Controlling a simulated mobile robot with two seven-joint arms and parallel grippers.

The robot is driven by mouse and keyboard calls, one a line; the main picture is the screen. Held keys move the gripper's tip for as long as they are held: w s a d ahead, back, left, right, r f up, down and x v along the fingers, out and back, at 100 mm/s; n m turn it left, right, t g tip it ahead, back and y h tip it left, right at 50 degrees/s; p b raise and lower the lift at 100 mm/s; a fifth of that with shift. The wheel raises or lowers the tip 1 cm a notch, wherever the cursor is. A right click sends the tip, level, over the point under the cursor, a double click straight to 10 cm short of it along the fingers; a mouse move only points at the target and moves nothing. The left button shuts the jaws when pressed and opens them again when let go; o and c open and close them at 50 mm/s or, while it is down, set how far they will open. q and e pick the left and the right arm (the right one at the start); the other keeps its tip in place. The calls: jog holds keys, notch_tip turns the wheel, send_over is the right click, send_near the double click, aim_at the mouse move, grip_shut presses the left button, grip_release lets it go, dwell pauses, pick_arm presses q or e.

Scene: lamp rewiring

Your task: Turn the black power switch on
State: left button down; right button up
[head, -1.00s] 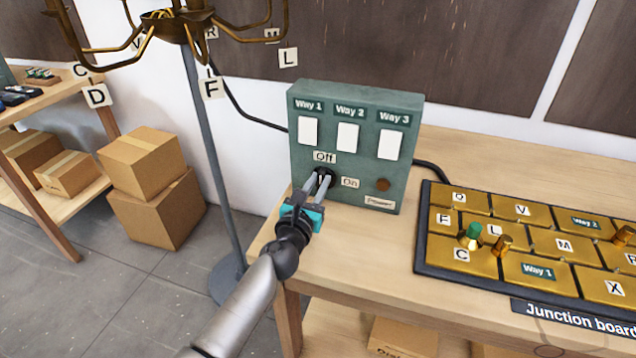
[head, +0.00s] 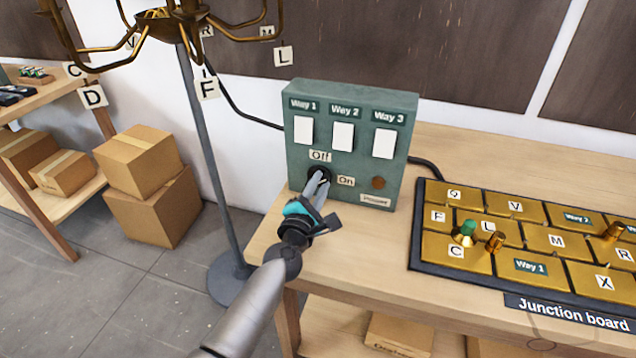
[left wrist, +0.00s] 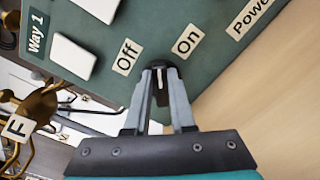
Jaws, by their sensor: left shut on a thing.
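The black power switch (head: 319,173) is a round knob low on the green switch box, between the "Off" label (head: 320,156) and the "On" label (head: 346,181). My left gripper (head: 320,182) is at the knob, its fingers closed on it and covering much of it. In the left wrist view the knob (left wrist: 160,68) shows dark behind and between the two grey fingertips (left wrist: 160,84), with a pale mark on it. This mark lies between the "Off" and "On" labels in that view. The right gripper is not in view.
The green box (head: 300,164) stands on a wooden table (head: 400,245) and has white rocker plates and a brown round lamp. The junction board (head: 530,240) lies to the right. A brass chandelier (head: 165,20) on a grey pole stands left, near cardboard boxes (head: 150,205).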

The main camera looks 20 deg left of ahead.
pick_arm(q)
jog(key=m, duration=0.4)
jog(key=shift+d+f+m, duration=0.15)
jog(key=shift+f+m, duration=0.15)
jog(key=shift+f+m+p, duration=0.2)
jog(key=shift+m+p, duration=0.1)
jog(key=shift+m, duration=1.2)
jog(key=c, duration=0.8)
grip_release()
jog(key=shift+o, duration=0.2)
jog(key=shift+s, duration=0.15)
jog(key=s, duration=0.5)
jog(key=s+p, duration=0.1)
jog(key=s, duration=0.4)
jog(key=s+p, duration=0.1)
jog(key=s, duration=0.4)
jog(key=shift+a, duration=0.25)
